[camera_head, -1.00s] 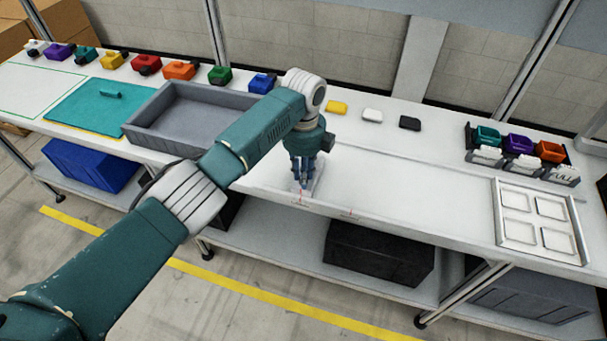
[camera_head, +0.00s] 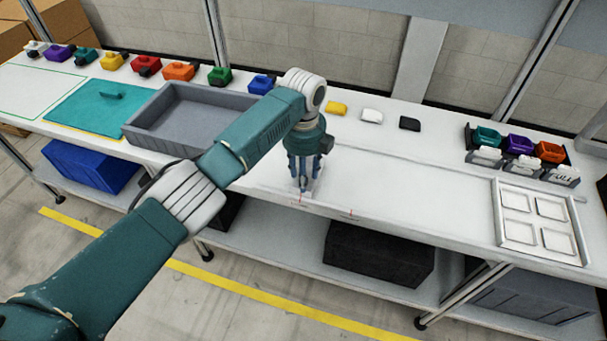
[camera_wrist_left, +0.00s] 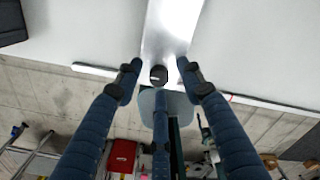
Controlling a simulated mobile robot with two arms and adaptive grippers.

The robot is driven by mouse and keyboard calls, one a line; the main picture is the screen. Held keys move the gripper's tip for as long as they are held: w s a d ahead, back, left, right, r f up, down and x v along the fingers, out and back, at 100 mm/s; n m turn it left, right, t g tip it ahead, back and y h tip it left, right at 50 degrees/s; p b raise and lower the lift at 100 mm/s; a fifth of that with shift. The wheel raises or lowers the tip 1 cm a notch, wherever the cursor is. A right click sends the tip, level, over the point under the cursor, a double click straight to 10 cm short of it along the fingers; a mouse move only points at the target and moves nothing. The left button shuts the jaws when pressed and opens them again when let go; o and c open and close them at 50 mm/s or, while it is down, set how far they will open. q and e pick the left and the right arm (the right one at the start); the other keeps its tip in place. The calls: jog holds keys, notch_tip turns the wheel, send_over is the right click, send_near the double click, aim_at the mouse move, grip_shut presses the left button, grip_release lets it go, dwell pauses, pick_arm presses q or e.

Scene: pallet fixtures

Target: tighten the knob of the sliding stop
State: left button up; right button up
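The black round knob (camera_wrist_left: 158,76) of the sliding stop shows in the left wrist view, at the end of a shiny metal plate (camera_wrist_left: 172,32). My left gripper (camera_wrist_left: 160,84) has its fingers spread around the knob, with visible gaps on both sides. The lower finger's tip lies just below the knob in the picture; I cannot tell whether it touches. In the head view my left gripper (camera_head: 303,184) points down at the front edge of the white bench. It hides the knob there. My right gripper is not in view.
A grey tray (camera_head: 132,130) stands left of my gripper on the bench (camera_head: 420,190). Yellow, white and black blocks (camera_head: 409,124) lie behind. A rack of coloured bins (camera_head: 519,143) and a pale tray with square recesses (camera_head: 501,225) are at right. The bench between is clear.

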pick_arm(q)
notch_tip(320, 180, up, 12)
dwell(0.6)
dwell(0.4)
